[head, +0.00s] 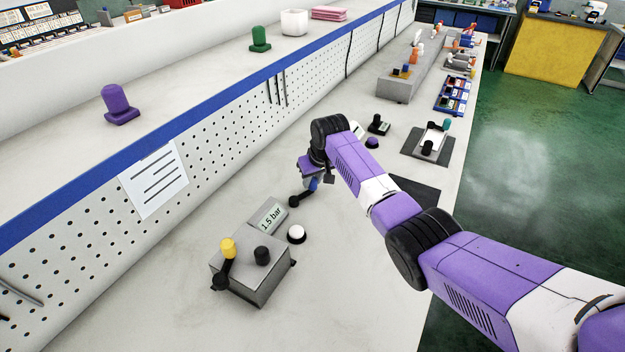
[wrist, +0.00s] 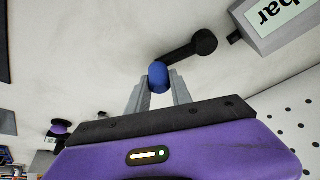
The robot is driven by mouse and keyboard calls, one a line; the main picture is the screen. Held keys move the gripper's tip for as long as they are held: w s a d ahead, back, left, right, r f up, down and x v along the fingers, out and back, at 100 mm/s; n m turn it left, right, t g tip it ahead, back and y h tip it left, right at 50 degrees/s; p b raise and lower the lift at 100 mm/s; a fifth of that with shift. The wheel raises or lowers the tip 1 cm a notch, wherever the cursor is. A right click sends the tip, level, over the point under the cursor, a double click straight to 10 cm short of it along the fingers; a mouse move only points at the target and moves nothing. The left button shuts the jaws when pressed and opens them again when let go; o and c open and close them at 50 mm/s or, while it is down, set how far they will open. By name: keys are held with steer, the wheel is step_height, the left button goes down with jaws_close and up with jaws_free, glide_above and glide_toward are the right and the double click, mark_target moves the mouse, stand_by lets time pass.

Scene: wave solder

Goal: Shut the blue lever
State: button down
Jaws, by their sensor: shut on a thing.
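The blue lever shows in the wrist view as a blue knob (wrist: 159,78) on a black arm (wrist: 188,48) that ends in a round black pivot. In the head view the blue knob (head: 313,184) sits right of the pivot, partly hidden by my gripper (head: 321,178). In the wrist view my gripper (wrist: 159,88) has its two grey fingers closed on either side of the blue knob. The lever lies just beyond the grey box marked 1.5 bar (head: 267,216).
A grey box (head: 252,275) with a yellow-topped lever (head: 228,248) stands in front, near a white button (head: 296,234). A perforated panel (head: 210,130) runs along the left. A dark mat (head: 417,190) and several fixtures lie right and beyond. Bare bench lies at front right.

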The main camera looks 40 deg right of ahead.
steer(key=shift+s, duration=0.1)
stand_by(0.6)
steer(key=m+p, duration=0.1)
steer(key=s+m+p, duration=0.1)
steer(key=p, duration=0.1)
steer(key=shift+s+a+r+h, duration=0.15)
steer(key=shift+s+r+h, duration=0.05)
steer(key=shift+h, duration=0.2)
steer(key=s+m+p, duration=0.1)
steer(key=m, duration=0.1)
steer(key=s+a+m+g+h+p, duration=0.1)
steer(key=m, duration=0.1)
steer(key=shift+s+f, duration=0.1)
steer(key=m, duration=0.1)
steer(key=s+a+m+g, duration=0.1)
steer(key=m, duration=0.1)
steer(key=s+m+h, duration=0.1)
steer(key=shift+a+f, duration=0.15)
steer(key=shift+a, duration=0.2)
steer(key=shift+s+a+m+g+h+b, duration=0.1)
steer(key=shift+s+a+m+g, duration=0.2)
steer(key=shift+m, duration=0.4)
steer(key=shift+s+a+m+g+h+b, duration=0.15)
steer(key=shift+a+m+g, duration=0.2)
steer(key=shift+m, duration=0.35)
steer(key=shift+s+a+m+g+h+b, duration=0.1)
steer(key=shift+s+a+m+g, duration=0.2)
steer(key=shift+m, duration=0.4)
steer(key=shift+a, duration=0.1)
